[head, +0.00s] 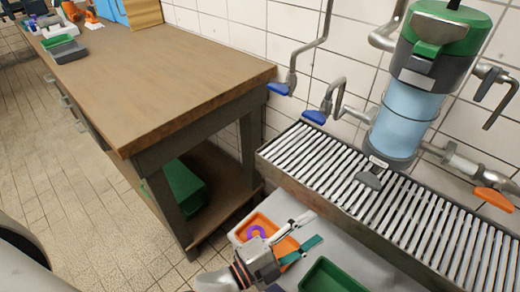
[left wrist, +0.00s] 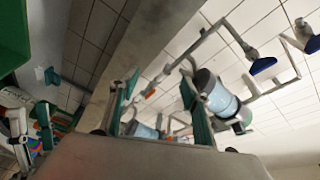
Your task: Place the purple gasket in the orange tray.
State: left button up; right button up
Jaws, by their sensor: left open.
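The orange tray (head: 285,246) lies on a light grey surface at the bottom centre of the head view. The purple gasket (head: 256,231), a small ring, shows within the tray's outline near its left end and appears to rest in it. My left gripper (head: 311,229) is open and empty over the right part of the tray, its fingers pointing right, and it hides part of the tray. The gasket is to the left of its fingers, apart from them. In the left wrist view the open fingers (left wrist: 160,100) show nothing between them within reach. My right gripper is not in view.
A green tray (head: 330,276) lies right of the orange one. Behind is a slatted metal grate (head: 400,210) below a blue and green pump unit (head: 405,110) with pipes and blue-handled valves (head: 315,117). A brown workbench (head: 150,85) stands at left.

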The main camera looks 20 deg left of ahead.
pick_arm(q)
jog(key=s+a+f+n+g+y, duration=0.2)
jog(key=s+a+f+n+y, duration=0.2)
jog(key=s+a+f+n, duration=0.2)
jog(key=s+a+f+n+g+y, duration=0.2)
jog(key=s+a+f+n+y, duration=0.3)
jog(key=a+f+n, duration=0.4)
jog(key=s+a+f, duration=0.1)
jog(key=a, duration=0.3)
jog(key=shift+s+a+f, duration=0.15)
jog(key=shift+s, duration=0.05)
